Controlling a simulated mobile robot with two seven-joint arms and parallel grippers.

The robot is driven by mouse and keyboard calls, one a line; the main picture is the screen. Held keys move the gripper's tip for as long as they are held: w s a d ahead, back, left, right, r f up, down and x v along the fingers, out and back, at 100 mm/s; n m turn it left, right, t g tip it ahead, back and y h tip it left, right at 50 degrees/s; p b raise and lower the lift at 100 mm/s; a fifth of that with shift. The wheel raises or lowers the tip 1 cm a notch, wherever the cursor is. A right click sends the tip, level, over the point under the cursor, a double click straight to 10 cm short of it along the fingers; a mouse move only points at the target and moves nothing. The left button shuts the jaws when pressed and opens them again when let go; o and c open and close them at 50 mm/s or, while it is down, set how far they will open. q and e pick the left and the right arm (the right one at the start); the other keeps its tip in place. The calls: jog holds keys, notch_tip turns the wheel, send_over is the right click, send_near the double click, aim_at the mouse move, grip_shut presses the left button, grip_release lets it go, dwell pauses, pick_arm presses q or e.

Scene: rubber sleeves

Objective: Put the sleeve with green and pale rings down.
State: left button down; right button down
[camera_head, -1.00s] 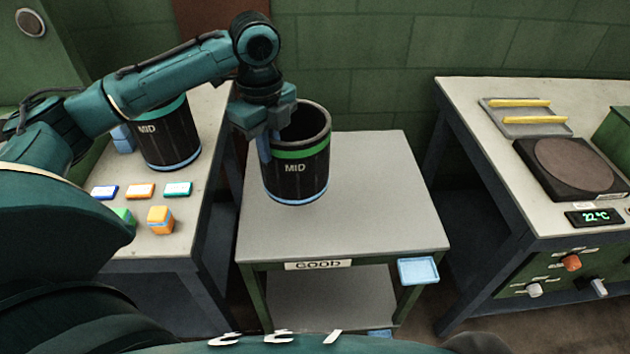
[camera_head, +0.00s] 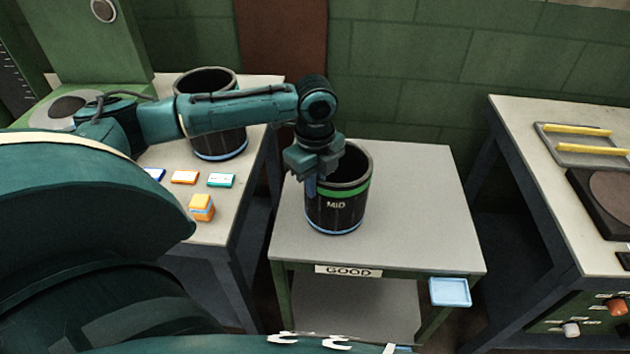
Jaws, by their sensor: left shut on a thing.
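The sleeve with green and pale rings (camera_head: 345,210) is a dark, open-topped cylinder marked "MID". A green ring runs near its top and a pale blue ring near its bottom. It is upright over the grey top of the table labelled "GOOD" (camera_head: 420,220); whether its base touches the top is hard to tell. My left gripper (camera_head: 313,180) comes down at the sleeve's left rim and is shut on its wall. One finger shows outside the wall; the other is hidden. My right gripper is not in view.
Another dark sleeve (camera_head: 222,143) stands on the left bench (camera_head: 215,232), partly behind my left arm. Coloured tags and an orange block (camera_head: 201,207) lie there. A blue tray (camera_head: 450,291) hangs at the table's front right. The tabletop right of the sleeve is clear.

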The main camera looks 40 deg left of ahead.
pick_arm(q)
jog(key=c, duration=1.5)
grip_release()
jog(key=shift+f, duration=0.1)
notch_tip(320, 180, up, 11)
jog(key=shift+r, duration=0.65)
